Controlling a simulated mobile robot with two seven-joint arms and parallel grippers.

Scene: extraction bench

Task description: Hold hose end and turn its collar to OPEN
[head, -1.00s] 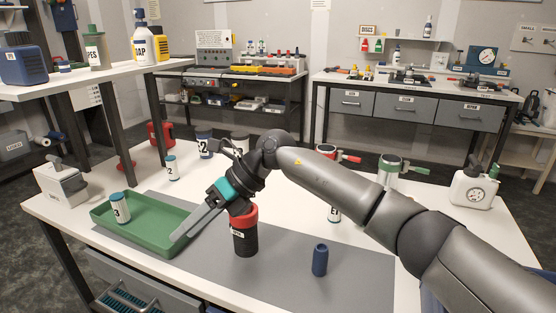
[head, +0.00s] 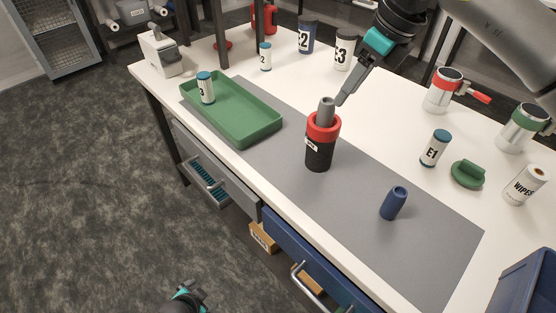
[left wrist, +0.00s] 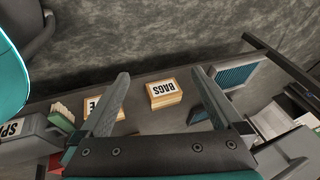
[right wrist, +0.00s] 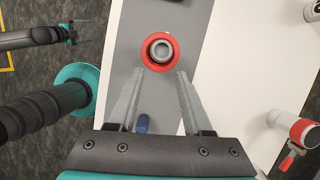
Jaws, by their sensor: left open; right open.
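The hose end (head: 319,152) stands upright on the grey mat, with a black body, a red collar (head: 325,124) and a grey stub on top. A small white label on it is too small to read. The right wrist view looks down on the red collar (right wrist: 160,50) around the grey stub, just past the fingertips. My right gripper (head: 341,102) is open and empty, close beside the stub at its upper right. I cannot tell whether it touches. My left gripper (head: 197,290) is open and empty, low over the floor in front of the bench (left wrist: 160,74).
A green tray (head: 248,134) holding a vial (head: 205,88) lies left of the hose end. A blue cylinder (head: 393,203) stands to the right on the grey mat (head: 430,245). Vial E1 (head: 435,148) and a green object (head: 467,174) stand farther right. Drawers are below the front edge.

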